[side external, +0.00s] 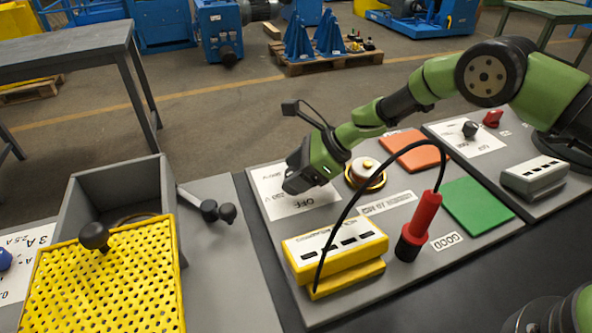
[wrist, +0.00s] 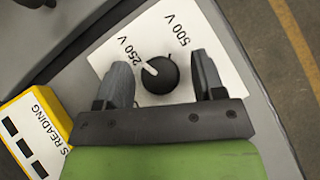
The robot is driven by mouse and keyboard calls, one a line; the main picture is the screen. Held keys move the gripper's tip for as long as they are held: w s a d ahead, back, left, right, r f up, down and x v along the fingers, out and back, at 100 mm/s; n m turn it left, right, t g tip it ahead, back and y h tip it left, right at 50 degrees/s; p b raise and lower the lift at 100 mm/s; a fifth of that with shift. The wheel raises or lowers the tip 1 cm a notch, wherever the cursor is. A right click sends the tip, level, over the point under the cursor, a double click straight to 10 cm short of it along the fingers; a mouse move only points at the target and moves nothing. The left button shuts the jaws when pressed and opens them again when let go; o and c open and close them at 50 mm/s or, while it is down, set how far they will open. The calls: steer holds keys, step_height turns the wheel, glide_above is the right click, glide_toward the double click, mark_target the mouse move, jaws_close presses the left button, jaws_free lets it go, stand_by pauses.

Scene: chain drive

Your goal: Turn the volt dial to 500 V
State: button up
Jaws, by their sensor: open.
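The volt dial (wrist: 160,77) is a round black knob with a white pointer, on a white label plate (wrist: 102,59). Its pointer is angled to the upper left, toward the side of the "250 V" mark (wrist: 131,50). The "500 V" mark (wrist: 176,30) is above and to the right of the knob. My gripper (wrist: 163,70) is open, with one finger on each side of the knob and visible gaps to it. In the side view my gripper (side external: 298,176) is low over the white plate (side external: 304,203), which also reads "OFF", and it hides the knob.
A yellow meter box (side external: 335,248), a red probe (side external: 424,215) with a black cable, a round brass-rimmed part (side external: 366,172), and orange (side external: 415,150) and green (side external: 478,205) pads share the panel. A grey bin with a yellow perforated cover (side external: 105,285) is at the left.

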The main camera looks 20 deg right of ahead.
steer(key=c, duration=0.9)
steer(key=shift+c, duration=0.2)
steer(key=shift+m+t, duration=0.3)
steer(key=shift+m, duration=0.1)
steer(key=m+t+h, duration=0.2)
steer(key=m, duration=0.2)
steer(key=shift+s+a, duration=0.1)
steer(key=shift+m+t+h, duration=0.7)
steer(key=shift+m+h, duration=0.2)
steer(key=shift+m, duration=0.3)
steer(key=shift+r+m, duration=0.1)
steer(key=shift+m, duration=0.3)
steer(key=o, duration=0.9)
steer(key=shift+o, duration=0.2)
steer(key=v, duration=0.9)
steer(key=shift+s+r, duration=0.25)
steer(key=shift+s, duration=0.1)
